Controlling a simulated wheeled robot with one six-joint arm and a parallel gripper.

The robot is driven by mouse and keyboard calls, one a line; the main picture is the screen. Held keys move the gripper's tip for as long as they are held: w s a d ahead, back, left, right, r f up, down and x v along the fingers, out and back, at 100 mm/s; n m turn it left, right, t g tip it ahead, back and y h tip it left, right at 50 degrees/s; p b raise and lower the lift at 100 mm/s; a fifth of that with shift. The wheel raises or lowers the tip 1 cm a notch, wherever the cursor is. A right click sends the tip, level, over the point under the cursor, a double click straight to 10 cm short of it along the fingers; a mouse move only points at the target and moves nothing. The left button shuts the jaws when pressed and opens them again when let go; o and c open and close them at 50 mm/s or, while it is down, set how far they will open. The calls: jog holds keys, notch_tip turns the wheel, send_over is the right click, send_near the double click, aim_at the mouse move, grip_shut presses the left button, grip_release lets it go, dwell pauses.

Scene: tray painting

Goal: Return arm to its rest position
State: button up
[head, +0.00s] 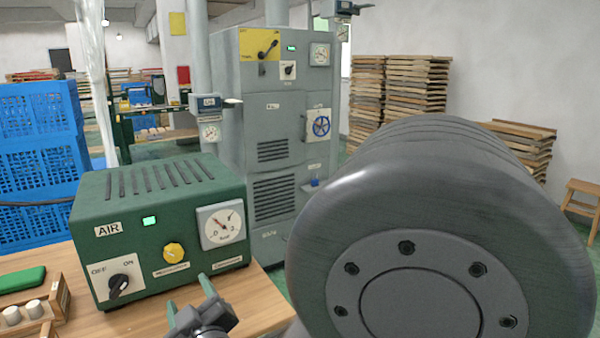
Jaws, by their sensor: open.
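My gripper (189,294) is at the bottom edge of the head view, left of centre. Its two pale green fingers stand apart, and nothing shows between them. It is in front of the green AIR box (150,200), over the wooden table (160,322). I cannot tell how high it is above the table. A large grey joint of my own arm (420,290) fills the lower right and hides much of the view there.
The AIR box has a black switch, a yellow knob and a gauge. A wooden rack (62,300) with white cylinders and a green pad (22,279) lie at left. Behind stand blue crates (35,160), a grey cabinet (270,130) and stacked wooden trays (415,90).

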jog(key=b+x, duration=0.2)
jog(key=x, duration=1.2)
jog(key=shift+w+d, duration=0.1)
jog(key=shift+w, duration=0.05)
jog(key=shift+m, duration=1)
jog(key=m, duration=0.3)
jog(key=shift+m, duration=0.4)
jog(key=m, duration=0.3)
jog(key=shift+s+p, duration=0.2)
jog(key=shift+p, duration=0.1)
send_near(174, 256)
jog(key=shift+p+v, duration=0.4)
jog(key=shift+v, duration=0.85)
jog(key=shift+s, duration=0.1)
